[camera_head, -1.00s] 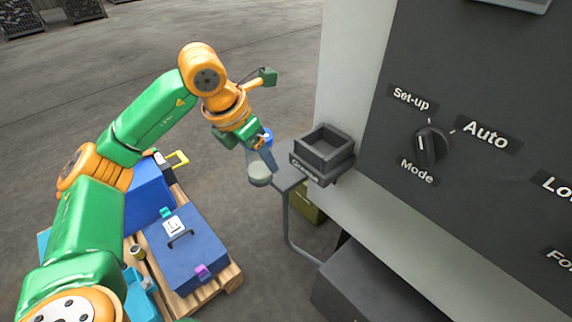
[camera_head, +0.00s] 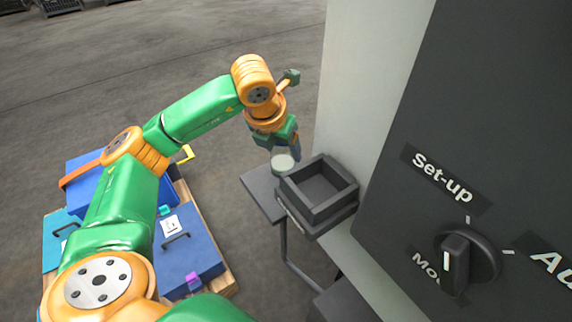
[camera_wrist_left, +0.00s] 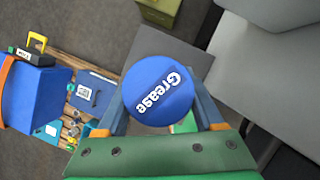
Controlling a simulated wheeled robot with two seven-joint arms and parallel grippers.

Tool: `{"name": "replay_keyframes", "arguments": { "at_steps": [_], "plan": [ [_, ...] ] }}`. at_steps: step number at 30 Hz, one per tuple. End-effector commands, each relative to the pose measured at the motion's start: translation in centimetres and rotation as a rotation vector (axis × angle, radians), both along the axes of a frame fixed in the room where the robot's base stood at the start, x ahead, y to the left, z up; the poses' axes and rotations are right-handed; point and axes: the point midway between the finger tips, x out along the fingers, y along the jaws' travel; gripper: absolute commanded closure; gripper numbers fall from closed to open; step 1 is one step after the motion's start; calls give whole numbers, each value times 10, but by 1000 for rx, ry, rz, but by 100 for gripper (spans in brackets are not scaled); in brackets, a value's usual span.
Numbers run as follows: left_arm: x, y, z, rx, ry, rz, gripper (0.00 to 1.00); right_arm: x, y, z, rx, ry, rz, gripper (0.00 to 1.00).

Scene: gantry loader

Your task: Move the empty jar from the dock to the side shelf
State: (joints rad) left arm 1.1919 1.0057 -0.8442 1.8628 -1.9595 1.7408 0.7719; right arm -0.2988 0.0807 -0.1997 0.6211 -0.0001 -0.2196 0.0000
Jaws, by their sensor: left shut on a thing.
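My left gripper (camera_head: 284,148) is shut on the jar (camera_head: 283,164), which shows a pale, rounded body in the head view. In the left wrist view the jar's blue lid (camera_wrist_left: 158,90), marked "Grease", sits between the two fingers. The side shelf (camera_head: 261,192) is a flat grey plate, also seen behind the jar in the left wrist view (camera_wrist_left: 180,55). The jar is at the shelf's far side; I cannot tell whether it touches it. The dock (camera_head: 313,212), a dark square open box, stands just right of the jar and looks empty. My right gripper is out of view.
A large machine cabinet with a mode knob (camera_head: 467,262) fills the right side. A wooden pallet (camera_head: 217,262) with blue cases (camera_head: 190,250) lies at lower left. An olive box (camera_wrist_left: 160,10) shows in the left wrist view.

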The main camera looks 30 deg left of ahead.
Motion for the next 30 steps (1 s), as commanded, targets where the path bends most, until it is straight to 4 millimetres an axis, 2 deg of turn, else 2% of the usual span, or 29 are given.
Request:
{"name": "replay_keyframes", "arguments": {
  "at_steps": [3,6,17,18,20,21,28,30],
  "plan": [
    [-1,0,-28,1,6,-1,89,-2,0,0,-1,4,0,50],
    [-1,0,-42,1,3,0,89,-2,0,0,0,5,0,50],
    [0,0,-49,0,0,-1,89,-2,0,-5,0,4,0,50],
    [0,0,-47,0,0,-1,20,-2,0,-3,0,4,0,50],
    [0,0,-46,0,0,-1,4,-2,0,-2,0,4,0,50],
    [0,0,-46,0,0,-1,1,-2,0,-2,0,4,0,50],
    [0,0,-46,0,0,-1,1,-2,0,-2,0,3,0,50],
    [0,0,-40,0,0,-1,1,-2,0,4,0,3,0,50]
  ]
}}
